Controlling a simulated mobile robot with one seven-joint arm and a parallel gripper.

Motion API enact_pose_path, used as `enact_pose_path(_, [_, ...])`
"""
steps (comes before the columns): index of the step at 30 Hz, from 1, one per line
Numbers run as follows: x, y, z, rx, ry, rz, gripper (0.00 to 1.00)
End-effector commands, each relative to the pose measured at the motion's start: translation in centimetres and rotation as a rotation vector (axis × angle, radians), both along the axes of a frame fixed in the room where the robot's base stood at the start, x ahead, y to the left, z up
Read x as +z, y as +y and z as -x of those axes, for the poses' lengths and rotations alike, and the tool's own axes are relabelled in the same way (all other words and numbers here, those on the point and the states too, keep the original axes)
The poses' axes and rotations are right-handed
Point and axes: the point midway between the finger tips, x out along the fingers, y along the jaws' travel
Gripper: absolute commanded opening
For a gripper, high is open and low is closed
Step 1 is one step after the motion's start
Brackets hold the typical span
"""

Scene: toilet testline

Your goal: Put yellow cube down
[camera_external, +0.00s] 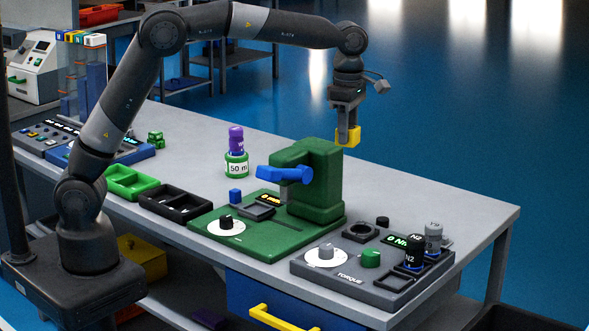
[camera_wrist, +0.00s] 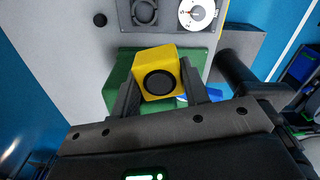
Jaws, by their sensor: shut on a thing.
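The yellow cube (camera_external: 351,137) is between the fingers of my gripper (camera_external: 347,133), above or just behind the top of the green machine. In the wrist view the yellow cube (camera_wrist: 159,75) shows a dark round face, with a finger on each side of it. My gripper (camera_wrist: 158,92) is shut on it. The green machine (camera_external: 318,185) with a blue lever (camera_external: 285,174) stands on the grey table; part of it shows behind the cube in the wrist view (camera_wrist: 124,66). I cannot tell whether the cube touches the machine.
A grey torque device (camera_external: 372,284) with knobs and small cylinders stands at the right front. A purple piece (camera_external: 236,140) sits on a green 50 m weight (camera_external: 237,165). Green (camera_external: 131,181) and black (camera_external: 177,203) trays lie at the left. The table (camera_external: 440,198) is clear behind the machine.

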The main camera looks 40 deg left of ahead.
Motion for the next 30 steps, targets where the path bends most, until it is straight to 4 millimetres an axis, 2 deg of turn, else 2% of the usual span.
enact_pose_path(1, [0.0, -2.6, 1.6, -0.064, 0.0, 0.001, 0.17])
enact_pose_path(6, [0.0, -10.0, 7.3, -0.265, 0.0, 0.001, 0.17])
enact_pose_path(9, [0.1, -13.6, 10.9, -0.375, -0.001, 0.002, 0.17])
enact_pose_path(12, [0.1, -16.4, 14.0, -0.46, -0.001, 0.001, 0.17])
enact_pose_path(18, [0.3, -19.8, 18.6, -0.581, -0.001, 0.001, 0.17])
enact_pose_path(24, [0.5, -21.9, 22.0, -0.665, 0.0, 0.0, 0.17])
enact_pose_path(30, [-3.4, -21.8, 21.9, -0.663, 0.003, -0.003, 0.17])
